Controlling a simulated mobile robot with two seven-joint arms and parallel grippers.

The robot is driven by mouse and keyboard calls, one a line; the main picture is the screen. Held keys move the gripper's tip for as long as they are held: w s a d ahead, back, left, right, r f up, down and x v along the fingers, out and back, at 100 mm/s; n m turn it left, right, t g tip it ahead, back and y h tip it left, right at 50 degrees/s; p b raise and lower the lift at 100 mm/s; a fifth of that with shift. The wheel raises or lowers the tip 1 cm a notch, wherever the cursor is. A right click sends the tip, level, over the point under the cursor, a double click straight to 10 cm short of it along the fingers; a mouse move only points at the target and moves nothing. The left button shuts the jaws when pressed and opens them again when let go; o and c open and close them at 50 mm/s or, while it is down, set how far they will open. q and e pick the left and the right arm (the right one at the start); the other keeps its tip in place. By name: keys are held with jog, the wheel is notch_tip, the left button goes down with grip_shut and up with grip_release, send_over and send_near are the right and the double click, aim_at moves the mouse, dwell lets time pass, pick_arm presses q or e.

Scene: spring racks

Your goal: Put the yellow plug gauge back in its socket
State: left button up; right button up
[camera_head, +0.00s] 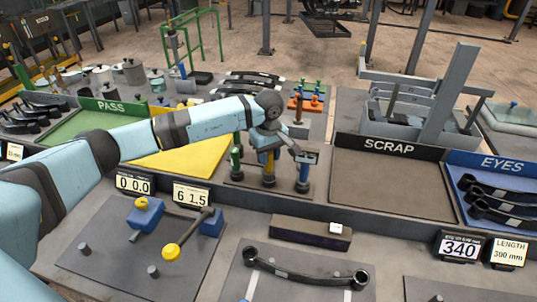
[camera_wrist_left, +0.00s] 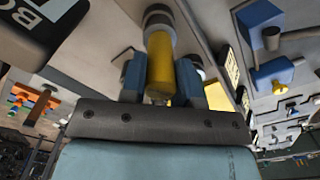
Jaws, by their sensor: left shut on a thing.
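The yellow plug gauge (camera_head: 268,166) stands about upright at the small gauge stand (camera_head: 240,179), between a green gauge (camera_head: 235,160) and a blue gauge (camera_head: 304,174). My left gripper (camera_head: 269,149) comes down over it from above. In the left wrist view, the yellow handle (camera_wrist_left: 160,62) sits between the two blue fingers of my left gripper (camera_wrist_left: 161,82), which are shut on it. A grey collar shows at the far end of the handle. I cannot tell whether the gauge's lower end is inside the socket or just above it. My right gripper is not in view.
The SCRAP tray (camera_head: 385,185) is right of the stand, and a yellow mat (camera_head: 185,160) is left. Orange blocks with green pegs (camera_head: 305,103) stand behind. A dark bar (camera_head: 310,232) and a measuring fixture (camera_head: 165,225) are in front.

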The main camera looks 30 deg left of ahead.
pick_arm(q)
jog(key=shift+s+f+b, duration=0.1)
jog(key=shift+f+b, duration=0.55)
jog(key=shift+f, duration=0.2)
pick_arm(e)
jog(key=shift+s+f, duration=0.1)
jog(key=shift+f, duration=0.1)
pick_arm(q)
jog(key=o, duration=1.4)
jog(key=shift+r, duration=0.1)
jog(key=shift+w+r+p, duration=0.2)
jog(key=shift+r+p, duration=1.25)
jog(key=shift+r, duration=2.1)
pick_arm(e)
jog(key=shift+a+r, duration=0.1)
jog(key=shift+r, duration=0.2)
pick_arm(q)
jog(key=shift+r, duration=0.3)
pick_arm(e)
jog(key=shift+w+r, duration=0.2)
pick_arm(q)
jog(key=shift+f, duration=0.1)
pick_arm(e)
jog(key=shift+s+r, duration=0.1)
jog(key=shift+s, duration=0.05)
